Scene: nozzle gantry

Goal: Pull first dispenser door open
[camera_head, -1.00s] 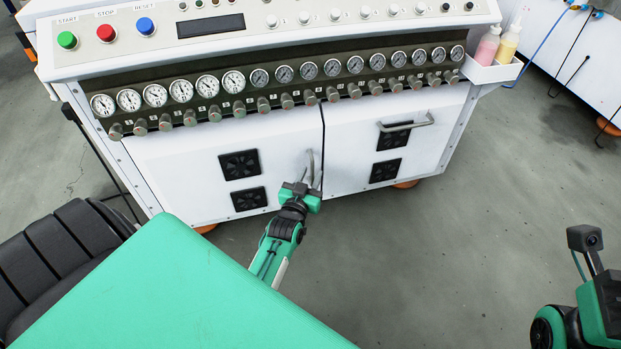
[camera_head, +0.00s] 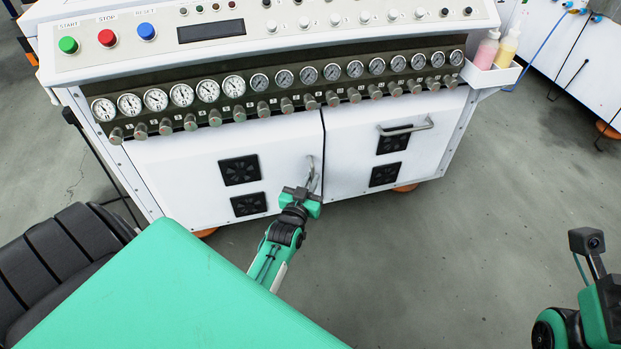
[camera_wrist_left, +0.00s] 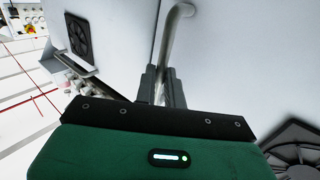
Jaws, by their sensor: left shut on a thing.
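The white dispenser cabinet has two doors side by side. The left door (camera_head: 190,176) carries two black vents and an upright metal handle (camera_head: 311,167) near its right edge. The right door (camera_head: 345,160) has a level metal handle (camera_head: 408,127) near its top. My left gripper (camera_head: 306,189) is at the lower part of the left door's handle. In the left wrist view, my left gripper (camera_wrist_left: 161,87) is shut on the handle bar (camera_wrist_left: 175,30). Whether the left door stands slightly ajar is hard to tell. My right gripper's fingers are out of view; only part of that arm shows at lower right.
Gauges and knobs (camera_head: 260,90) run along the cabinet above the doors, below a panel of coloured buttons (camera_head: 106,38). A side tray (camera_head: 492,74) holds two bottles. The grey floor (camera_head: 450,240) in front of the cabinet is clear.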

